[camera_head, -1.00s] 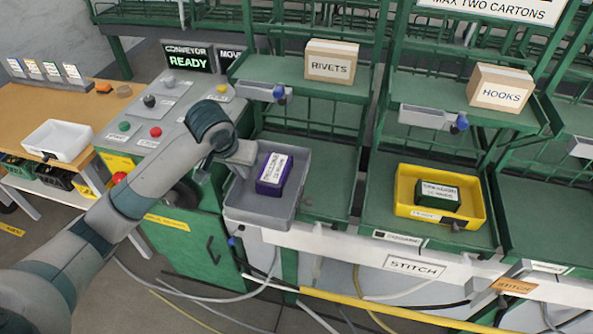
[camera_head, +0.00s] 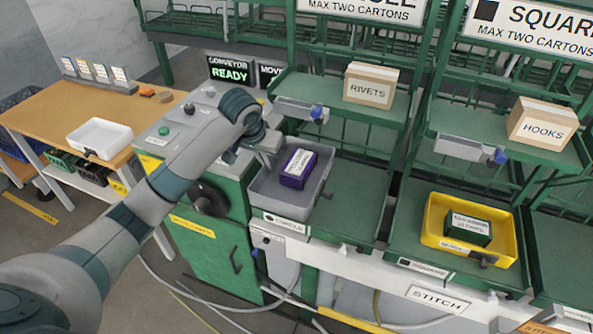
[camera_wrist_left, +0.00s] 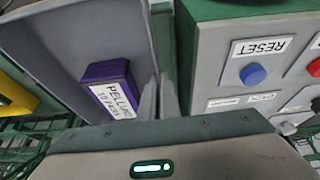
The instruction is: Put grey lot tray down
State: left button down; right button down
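The grey lot tray (camera_head: 322,204) is at the left bay of the green rack, seemingly on its lower shelf; contact beneath is hidden. A purple carton (camera_head: 298,168) with a white label lies in it. In the left wrist view the tray (camera_wrist_left: 95,30) fills the upper left, with the purple carton (camera_wrist_left: 110,88) inside. My left gripper (camera_head: 270,155) is at the tray's left wall. Its fingers (camera_wrist_left: 160,90) are close together, with the tray's wall running between them. My right gripper is not in view.
A yellow tray (camera_head: 432,240) with a dark green carton stands in the bay to the right. Cartons marked RIVETS (camera_head: 371,85) and HOOKS (camera_head: 541,127) sit on upper shelves. The press console (camera_wrist_left: 255,60) is close beside the gripper. A white tray (camera_head: 100,137) is on the wooden table.

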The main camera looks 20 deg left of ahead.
aim_at(288, 155)
pick_arm(q)
jog(key=w+f, duration=0.1)
jog(key=w, duration=0.1)
jog(key=w+d+f+p, duration=0.1)
jog(key=w+f, duration=0.1)
jog(key=w, duration=0.1)
jog(key=w+d+f+p, duration=0.1)
jog(key=w, duration=0.2)
jog(key=shift+w+f, duration=0.2)
jog(key=shift+f, duration=0.15)
jog(key=shift+w+d+f, duration=0.1)
jog(key=shift+w+f, duration=0.3)
jog(key=shift+w, duration=0.1)
notch_tip(288, 155, down, 4)
jog(key=shift+r+p, duration=0.25)
jog(key=shift+p, duration=0.55)
jog(key=shift+f, duration=0.25)
